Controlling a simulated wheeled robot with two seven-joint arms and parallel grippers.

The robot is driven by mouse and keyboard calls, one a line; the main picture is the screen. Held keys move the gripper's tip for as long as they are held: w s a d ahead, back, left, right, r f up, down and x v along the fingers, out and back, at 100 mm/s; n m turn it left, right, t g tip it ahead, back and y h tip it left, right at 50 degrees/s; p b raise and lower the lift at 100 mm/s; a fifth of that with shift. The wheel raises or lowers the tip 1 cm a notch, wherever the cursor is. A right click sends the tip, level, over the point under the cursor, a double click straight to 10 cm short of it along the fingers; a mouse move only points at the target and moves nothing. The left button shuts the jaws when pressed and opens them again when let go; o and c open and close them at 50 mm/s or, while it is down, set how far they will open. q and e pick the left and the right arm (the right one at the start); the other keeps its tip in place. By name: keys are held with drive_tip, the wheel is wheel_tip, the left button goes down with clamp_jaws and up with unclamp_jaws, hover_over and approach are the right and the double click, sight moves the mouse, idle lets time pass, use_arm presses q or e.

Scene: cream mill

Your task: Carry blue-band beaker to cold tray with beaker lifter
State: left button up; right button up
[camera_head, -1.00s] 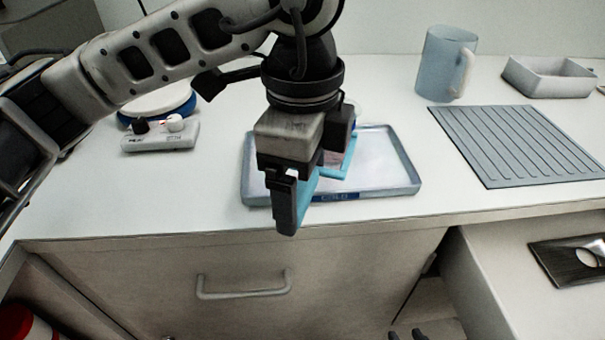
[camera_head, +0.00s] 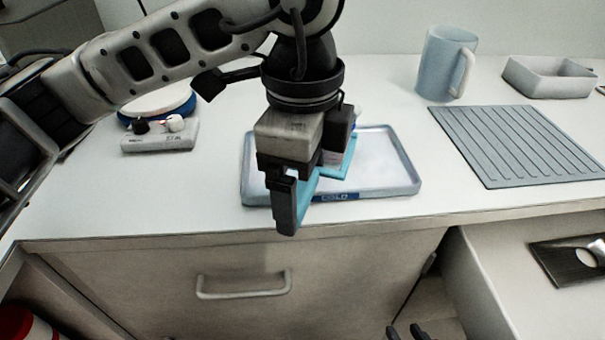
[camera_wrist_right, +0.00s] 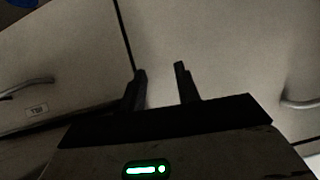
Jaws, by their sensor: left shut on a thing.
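My left gripper (camera_head: 286,205) hangs over the front left part of the cold tray (camera_head: 405,187), shut on the light-blue beaker lifter (camera_head: 333,171). The lifter reaches back to the right, over the tray. The tray is shallow and grey-blue, with a blue "COLD" label on its front rim. The blue-band beaker is not clearly visible; only a small bluish edge shows behind the gripper, and I cannot tell whether it touches the tray. My right gripper (camera_head: 406,331) shows at the bottom edge; in the right wrist view its fingers (camera_wrist_right: 162,88) are apart and empty.
A blue-grey jug (camera_head: 438,65), an open bin (camera_head: 548,76) and a ribbed grey mat (camera_head: 515,143) stand right of the tray. A knobbed device (camera_head: 160,138) is at left. A dark plate with a hole (camera_head: 570,265) lies lower right. A drawer handle (camera_head: 243,290) projects below the counter.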

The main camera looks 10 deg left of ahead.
drive_tip(key=shift+a+r+y, duration=0.15)
drive_tip(key=shift+a+r, duration=0.1)
drive_tip(key=shift+r, duration=0.35)
drive_tip(key=shift+a+r+y, duration=0.15)
drive_tip(key=shift+a+r, duration=0.05)
drive_tip(key=shift+r, duration=0.4)
drive_tip(key=shift+r, duration=0.45)
use_arm(q)
drive_tip(key=shift+s+r+p, duration=0.1)
drive_tip(key=shift+r+p, duration=0.1)
drive_tip(key=shift+p, duration=0.3)
drive_tip(key=shift+s+p, duration=0.15)
drive_tip(key=shift+p, duration=0.45)
use_arm(e)
drive_tip(key=shift+d+r, duration=0.1)
drive_tip(key=shift+r, duration=0.5)
use_arm(q)
drive_tip(key=p, duration=0.2)
drive_tip(key=s+p, duration=0.1)
drive_tip(key=shift+s+r+p, duration=0.1)
drive_tip(key=shift+r+p, duration=0.15)
drive_tip(key=shift+p, duration=0.15)
use_arm(e)
drive_tip(key=shift+s+d+r, duration=0.1)
drive_tip(key=shift+d+r, duration=0.15)
drive_tip(key=shift+r, duration=0.4)
